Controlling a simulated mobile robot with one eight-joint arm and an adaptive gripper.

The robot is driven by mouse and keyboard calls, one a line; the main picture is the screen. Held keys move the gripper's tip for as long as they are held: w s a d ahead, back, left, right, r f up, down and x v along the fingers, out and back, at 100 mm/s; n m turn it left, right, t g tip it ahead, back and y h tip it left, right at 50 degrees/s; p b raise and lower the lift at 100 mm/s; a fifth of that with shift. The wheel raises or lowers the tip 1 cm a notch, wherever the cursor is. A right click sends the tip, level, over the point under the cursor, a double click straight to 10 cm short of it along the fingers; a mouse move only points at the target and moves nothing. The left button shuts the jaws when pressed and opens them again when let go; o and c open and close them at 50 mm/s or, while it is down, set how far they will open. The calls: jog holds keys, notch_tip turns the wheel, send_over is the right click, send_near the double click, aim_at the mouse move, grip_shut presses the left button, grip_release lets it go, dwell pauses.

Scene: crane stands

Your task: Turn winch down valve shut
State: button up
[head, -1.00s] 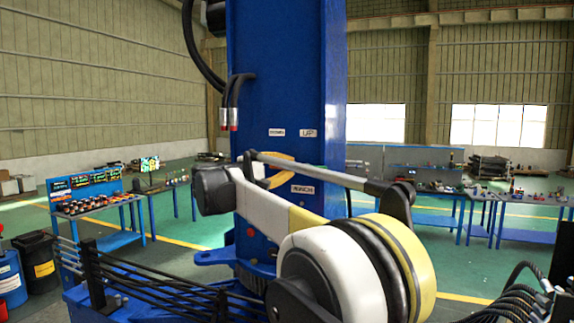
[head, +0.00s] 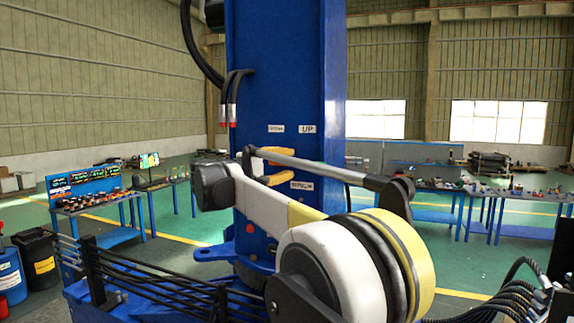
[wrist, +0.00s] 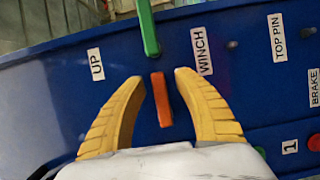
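My gripper (wrist: 162,95) has two yellow fingers spread in front of a blue panel (wrist: 255,65). It is open. An orange lever handle (wrist: 161,99) stands between the fingers, with a gap on each side. A green lever handle (wrist: 148,25) is above it in the wrist view, beyond the fingertips. Labels UP (wrist: 96,64) and WINCH (wrist: 202,51) flank the handles. In the head view the gripper (head: 282,164) is at the blue column (head: 275,80), below the DOWN label (head: 276,129) and the UP label (head: 307,129).
Labels TOP PIN (wrist: 277,38) and BRAKE (wrist: 314,88) mark the panel further right, near a red knob (wrist: 314,142). Black hoses (head: 155,277) run at the column's lower left. Blue workbenches (head: 98,205) stand behind on the green floor.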

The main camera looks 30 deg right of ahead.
jog(key=v, duration=1.1)
jog(key=shift+a, duration=0.4)
jog(key=shift+s, duration=0.15)
jog(key=s+f+y+b, duration=0.3)
jog(key=s+f+b, duration=0.25)
jog(key=f, duration=0.55)
jog(key=s+f+y+b, duration=0.2)
jog(key=s+f+b, duration=0.3)
jog(key=f, duration=0.5)
jog(key=s+f+y+b, duration=0.35)
jog(key=f+b, duration=0.35)
jog(key=f, duration=0.4)
jog(key=s+a+f+m+t+y+b, duration=0.1)
jog(key=s+a+f+y+b, duration=0.2)
jog(key=f, duration=0.9)
jog(key=s+a+f+m+y+b, duration=0.1)
jog(key=s+a+f+y+b, duration=0.2)
jog(key=s+f+b, duration=0.6)
jog(key=s+a+f+m+t+y+b, duration=0.1)
jog(key=s+a+f+y+b, duration=0.2)
jog(key=f, duration=1.3)
jog(key=s+a+b, duration=0.2)
jog(key=s+a, duration=0.1)
jog(key=shift+a+f+t+b, duration=0.3)
jog(key=shift+a+f+b, duration=0.05)
jog(key=shift+f+b, duration=0.05)
jog(key=shift+s, duration=0.15)
